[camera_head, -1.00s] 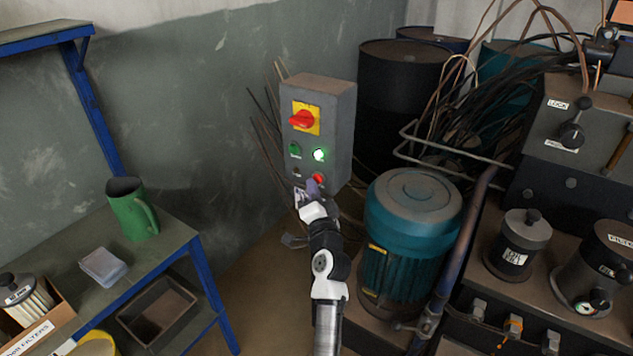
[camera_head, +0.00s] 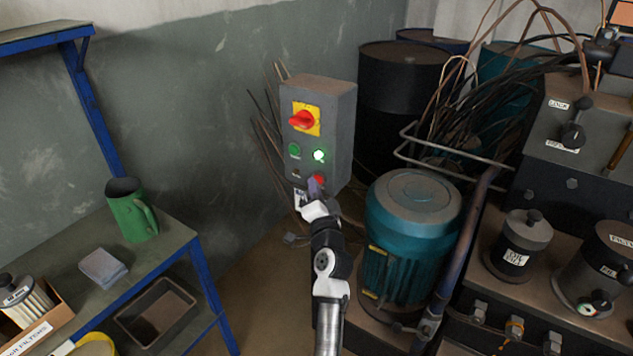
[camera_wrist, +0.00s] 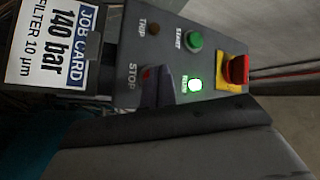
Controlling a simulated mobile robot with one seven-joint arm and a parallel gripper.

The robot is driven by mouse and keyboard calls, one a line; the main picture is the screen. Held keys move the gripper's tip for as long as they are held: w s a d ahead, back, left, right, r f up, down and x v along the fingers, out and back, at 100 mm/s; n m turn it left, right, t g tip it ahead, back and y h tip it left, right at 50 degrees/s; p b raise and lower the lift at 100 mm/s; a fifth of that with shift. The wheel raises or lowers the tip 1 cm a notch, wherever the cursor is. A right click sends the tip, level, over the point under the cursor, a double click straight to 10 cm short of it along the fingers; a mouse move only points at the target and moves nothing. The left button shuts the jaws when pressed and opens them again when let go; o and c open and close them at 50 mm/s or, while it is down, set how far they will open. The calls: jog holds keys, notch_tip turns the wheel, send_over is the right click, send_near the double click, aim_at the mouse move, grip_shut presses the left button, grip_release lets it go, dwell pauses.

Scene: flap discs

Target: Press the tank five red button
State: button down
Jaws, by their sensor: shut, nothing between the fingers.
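A grey control box (camera_head: 345,130) stands by the wall, with a red rotary switch on a yellow plate (camera_head: 303,119) at its top. Below are a green START button (camera_head: 294,149) and a lit green lamp (camera_head: 319,156). A red button (camera_head: 319,179) shows partly at the lower right of the face. My gripper (camera_head: 315,188) is shut, its fingertips at this button and covering part of it. In the wrist view the fingertips (camera_wrist: 158,88) stand beside the STOP label and hide the button. I cannot tell whether they touch it. No tank number is readable.
A white job card (camera_wrist: 50,45) is on the lower box face. A teal motor (camera_head: 410,220) stands close to the right of my arm. Dark drums (camera_head: 400,90) and cables are behind. A blue-legged bench (camera_head: 165,245) with a green jug (camera_head: 130,210) is left.

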dwell(0.6)
jog(key=shift+s+a+p, duration=0.35)
jog(key=shift+s, duration=0.3)
jog(key=shift+s+a+p, duration=0.65)
jog(key=shift+s+a, duration=0.15)
jog(key=shift+s, duration=0.2)
jog(key=shift+s+a+p, duration=0.6)
jog(key=shift+s+a, duration=0.15)
jog(key=shift+s, duration=0.25)
